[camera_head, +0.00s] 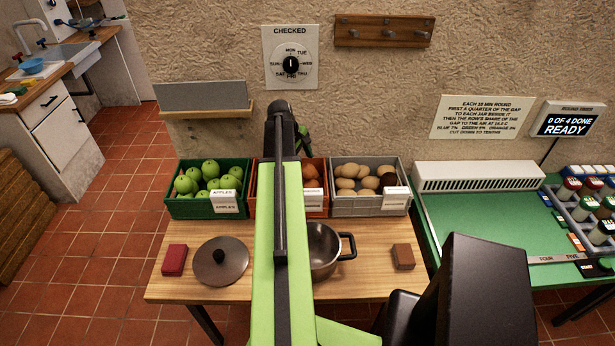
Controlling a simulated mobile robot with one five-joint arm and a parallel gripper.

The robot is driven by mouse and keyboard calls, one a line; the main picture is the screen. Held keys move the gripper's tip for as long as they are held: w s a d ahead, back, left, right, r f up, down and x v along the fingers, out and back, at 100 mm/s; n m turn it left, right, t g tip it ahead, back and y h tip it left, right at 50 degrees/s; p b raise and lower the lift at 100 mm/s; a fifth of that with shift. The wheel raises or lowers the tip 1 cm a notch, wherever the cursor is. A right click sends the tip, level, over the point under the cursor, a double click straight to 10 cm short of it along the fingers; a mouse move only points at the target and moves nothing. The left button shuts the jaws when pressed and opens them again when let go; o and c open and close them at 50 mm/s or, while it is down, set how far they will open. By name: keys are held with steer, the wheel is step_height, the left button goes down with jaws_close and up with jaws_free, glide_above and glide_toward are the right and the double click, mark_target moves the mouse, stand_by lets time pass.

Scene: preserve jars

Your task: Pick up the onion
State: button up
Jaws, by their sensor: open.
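My green arm reaches forward over the table, and my gripper (304,142) is at its far end near the wall, above the back of the crates, mostly hidden by my arm. It is open. An orange crate (315,203) stands partly behind my arm and holds brownish-orange round produce (311,172), possibly onions; its label is too small to read. A dark brown round item (388,181) lies among paler potatoes (347,171) in the grey crate (353,207); I cannot tell whether it is an onion.
A green crate (180,209) of apples stands at the left. A lid (220,264), a pot (322,262), a red block (174,260) and a brown block (403,257) are on the wooden table (190,288). A green table (470,240) with jars adjoins at right.

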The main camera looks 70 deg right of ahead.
mark_target(306, 167)
steer(key=b+x, duration=0.4)
steer(key=x, duration=0.1)
steer(key=shift+w+f, duration=0.1)
steer(key=shift+a+r, duration=0.1)
steer(key=shift+r, duration=0.1)
steer(key=c, duration=1.1)
